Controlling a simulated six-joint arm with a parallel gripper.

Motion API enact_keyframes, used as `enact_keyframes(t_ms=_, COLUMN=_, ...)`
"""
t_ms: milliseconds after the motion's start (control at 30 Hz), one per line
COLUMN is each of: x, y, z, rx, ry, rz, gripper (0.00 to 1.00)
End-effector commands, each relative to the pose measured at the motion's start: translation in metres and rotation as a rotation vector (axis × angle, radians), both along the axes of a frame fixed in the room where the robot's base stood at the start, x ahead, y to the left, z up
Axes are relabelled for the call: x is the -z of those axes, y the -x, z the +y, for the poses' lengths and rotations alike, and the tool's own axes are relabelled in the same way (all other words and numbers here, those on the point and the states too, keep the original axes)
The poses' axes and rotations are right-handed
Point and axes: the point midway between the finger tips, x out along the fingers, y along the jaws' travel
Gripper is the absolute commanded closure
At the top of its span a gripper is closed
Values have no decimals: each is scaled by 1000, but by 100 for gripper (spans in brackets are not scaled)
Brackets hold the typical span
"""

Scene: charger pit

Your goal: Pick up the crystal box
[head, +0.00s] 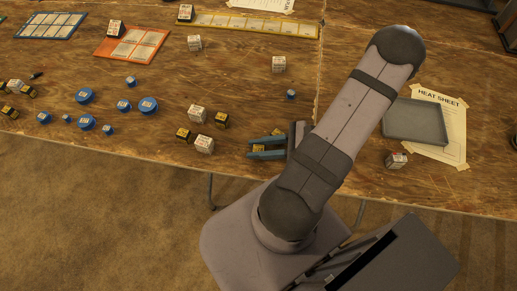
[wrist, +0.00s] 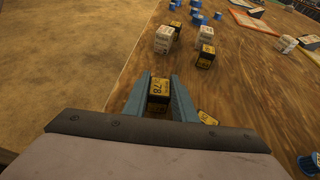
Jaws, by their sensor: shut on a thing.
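My gripper (head: 267,148) has its two blue fingers around a small black-and-yellow box, near the front edge of the table. In the wrist view the fingers (wrist: 161,98) are shut on this black-and-yellow box (wrist: 158,90), which shows a yellow label with the number 78. In the head view the fingers partly hide the box. No readable word names it as the crystal box. I cannot tell whether it touches the table. Another yellow-and-black piece (wrist: 207,117) lies just right of the fingers.
Black-and-yellow boxes (head: 221,121) and white boxes (head: 197,113) stand left of my gripper. Several blue round pieces (head: 148,106) lie farther left. A grey tray (head: 414,122) lies on a heat sheet (head: 455,121) at right, with a white box (head: 396,160) in front. An orange card (head: 131,43) lies farther back.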

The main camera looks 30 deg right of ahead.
Motion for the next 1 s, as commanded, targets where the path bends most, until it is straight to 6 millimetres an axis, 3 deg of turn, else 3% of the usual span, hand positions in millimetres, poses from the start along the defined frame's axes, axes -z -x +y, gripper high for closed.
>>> enact_keyframes(t_ms=367, x=-12, y=0, z=0, rx=0, ry=1, rz=-1, gripper=97)
enact_keyframes(t_ms=1000, x=-92, y=0, z=0, rx=0, ry=1, rz=-2, gripper=97)
